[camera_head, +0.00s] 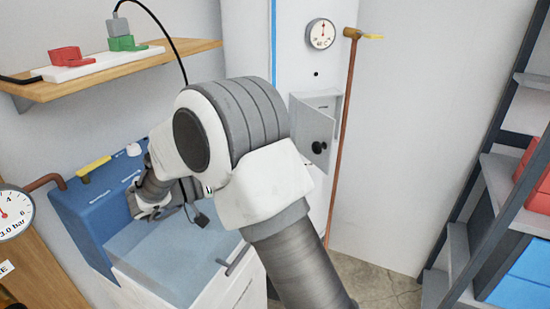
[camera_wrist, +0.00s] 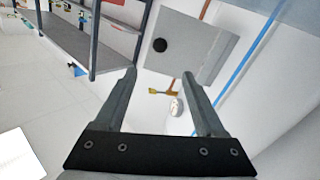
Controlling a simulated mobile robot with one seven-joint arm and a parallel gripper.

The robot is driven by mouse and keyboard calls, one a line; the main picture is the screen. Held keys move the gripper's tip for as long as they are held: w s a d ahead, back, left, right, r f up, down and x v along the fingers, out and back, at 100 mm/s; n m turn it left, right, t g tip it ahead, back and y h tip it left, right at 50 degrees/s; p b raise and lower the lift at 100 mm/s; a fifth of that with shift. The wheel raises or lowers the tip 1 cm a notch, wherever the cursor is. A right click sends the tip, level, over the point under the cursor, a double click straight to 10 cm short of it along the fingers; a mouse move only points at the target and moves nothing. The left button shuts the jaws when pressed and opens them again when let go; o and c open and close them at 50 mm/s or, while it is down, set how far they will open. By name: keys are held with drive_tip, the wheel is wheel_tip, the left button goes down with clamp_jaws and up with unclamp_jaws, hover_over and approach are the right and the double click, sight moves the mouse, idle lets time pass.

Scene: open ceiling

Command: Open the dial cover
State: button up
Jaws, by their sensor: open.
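A grey square panel with a round black knob (camera_head: 305,121) is on the white column in the head view. It looks like a hinged cover, and seems to stand out from its box at an angle. The same panel (camera_wrist: 190,40) shows large in the wrist view, beyond the fingertips. No writing tells me that it is the dial cover. My gripper (camera_wrist: 159,74) is open and empty, with a clear gap between its fingers and the panel. In the head view my arm largely hides the gripper, low over the blue machine.
A round gauge (camera_head: 320,34) and a copper pipe (camera_head: 342,130) with a yellow handle are near the panel. The blue machine (camera_head: 85,215) has a see-through lid (camera_head: 165,265) with a handle. A dark rack (camera_head: 480,215) stands right. Floor between is clear.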

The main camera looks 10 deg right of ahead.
drive_tip(key=shift+v, duration=0.85)
